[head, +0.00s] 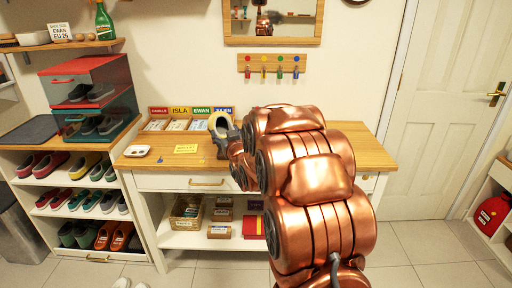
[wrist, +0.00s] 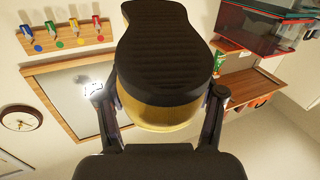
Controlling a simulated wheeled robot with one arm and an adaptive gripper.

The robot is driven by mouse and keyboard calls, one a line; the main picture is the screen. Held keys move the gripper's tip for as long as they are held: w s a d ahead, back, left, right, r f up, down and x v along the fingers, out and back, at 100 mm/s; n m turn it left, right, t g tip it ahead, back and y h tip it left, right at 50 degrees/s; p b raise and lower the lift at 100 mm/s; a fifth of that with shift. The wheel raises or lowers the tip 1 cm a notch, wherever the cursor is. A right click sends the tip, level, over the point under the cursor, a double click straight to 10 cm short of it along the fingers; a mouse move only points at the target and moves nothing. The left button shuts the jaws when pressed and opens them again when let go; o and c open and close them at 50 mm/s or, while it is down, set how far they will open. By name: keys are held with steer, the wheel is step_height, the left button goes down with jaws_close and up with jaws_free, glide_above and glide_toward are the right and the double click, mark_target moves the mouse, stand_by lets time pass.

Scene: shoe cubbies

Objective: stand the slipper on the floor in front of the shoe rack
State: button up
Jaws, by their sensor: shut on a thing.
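The slipper (head: 220,124), yellow and grey with a dark sole, is held up above the bench top. In the wrist view the slipper (wrist: 155,60) shows its dark ribbed sole and yellow end between the two fingers. My gripper (wrist: 160,108) is shut on it near the yellow end. In the head view my copper arm partly hides the gripper. The shoe rack (head: 70,183) stands at the left with rows of paired shoes on its shelves. The tiled floor (head: 200,270) shows in front of the furniture.
A wooden-topped bench (head: 345,150) bears a white dish (head: 137,151), a yellow note (head: 186,149) and labelled boxes. Stacked clear shoe boxes (head: 88,92) stand on the rack. Pale shoes (head: 122,283) sit on the floor at the bottom edge. A door (head: 440,130) is at right.

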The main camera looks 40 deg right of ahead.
steer(key=s+d+f+m+g+h+b, duration=0.1)
steer(key=s+d+f+m+h+b, duration=0.2)
steer(key=s+d, duration=0.65)
steer(key=s+d+f+m+g+h+b, duration=0.15)
steer(key=s+d+f+b, duration=0.35)
steer(key=s+d, duration=0.5)
steer(key=s+d+r+p+x, duration=0.1)
steer(key=d+p+x, duration=0.1)
steer(key=x, duration=1.9)
steer(key=shift+n+t+h, duration=0.25)
steer(key=shift+n, duration=0.2)
steer(key=shift+s+a+f, duration=0.1)
steer(key=shift+f, duration=1.4)
steer(key=shift+s+a+f, duration=0.1)
steer(key=shift+f, duration=1.45)
steer(key=shift+w+d+f, duration=0.15)
steer(key=shift+f, duration=0.3)
steer(key=shift+f, duration=0.15)
steer(key=o, duration=1.2)
